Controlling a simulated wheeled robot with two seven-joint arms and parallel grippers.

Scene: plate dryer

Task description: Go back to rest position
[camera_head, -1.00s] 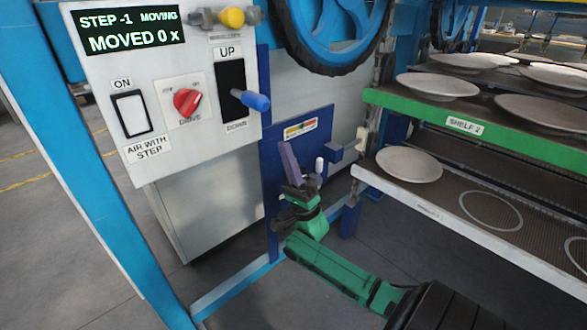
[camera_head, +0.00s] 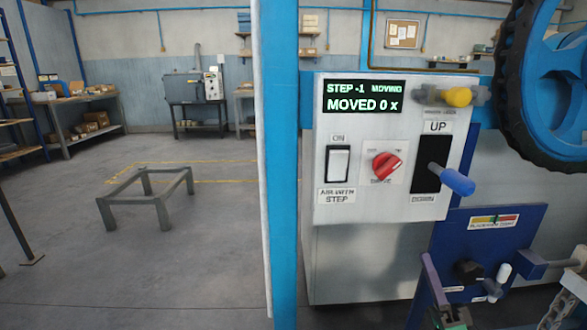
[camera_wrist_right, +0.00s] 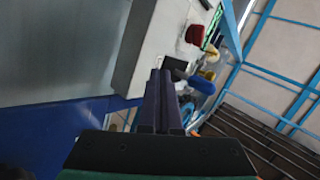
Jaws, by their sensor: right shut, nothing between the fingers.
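My right gripper (camera_head: 428,262) is at the lower right of the head view, its purple fingers pointing up. The fingers are together with nothing between them. They appear in front of the left part of a dark blue panel (camera_head: 512,222); the gap in depth is unclear. The right wrist view shows the same closed fingers (camera_wrist_right: 160,80) in the middle, with the control box beyond them. The rest of the right arm is mostly outside the head view. My left gripper is in neither view.
The white control box (camera_head: 350,210) has a display reading "STEP -1 MOVING, MOVED 0 x", a red knob (camera_head: 386,166) and a blue-handled lever (camera_head: 457,180). A blue post (camera_head: 284,200) stands left of it. Open floor with a low metal frame (camera_head: 147,200) lies further left.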

